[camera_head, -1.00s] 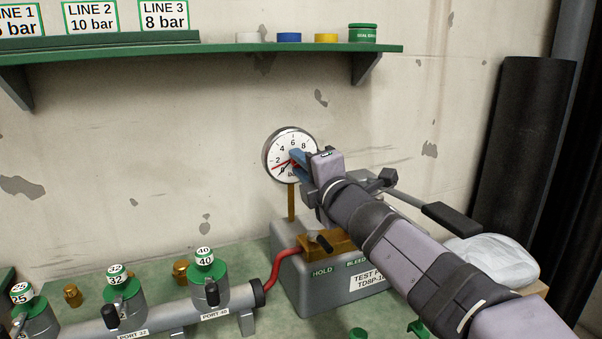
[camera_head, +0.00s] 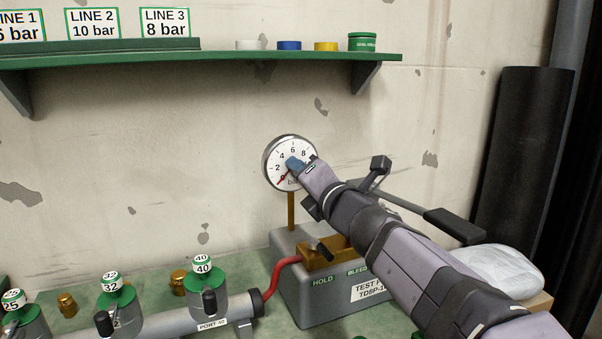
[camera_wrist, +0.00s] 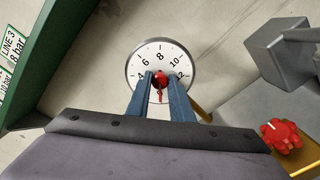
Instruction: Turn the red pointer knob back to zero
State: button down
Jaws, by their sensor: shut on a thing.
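A round white gauge (camera_head: 276,161) with a silver rim and black numbers stands against the wall in the head view. The red pointer knob (camera_wrist: 160,78) is at its centre in the wrist view. My gripper (camera_head: 293,164) reaches the dial from the right, its blue fingers shut on the knob. In the wrist view, the gripper (camera_wrist: 161,86) has a finger on each side of the knob. The red pointer runs down between the fingers there; in the head view it points lower left, below the 2. My fingers cover part of the dial.
A grey test pump (camera_head: 310,262) with a brass block stands below the gauge. A red handwheel (camera_wrist: 282,135) shows right of my gripper. A red hose (camera_head: 282,272) joins a pipe with green-capped ports on the left. A green shelf (camera_head: 210,54) hangs above.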

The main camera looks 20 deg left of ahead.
jog(key=c, duration=1.6)
grip_release()
jog(key=shift+o, duration=0.2)
jog(key=v, duration=0.7)
jog(key=shift+b, duration=0.3)
jog(key=shift+s+d, duration=0.1)
jog(key=shift+s, duration=0.05)
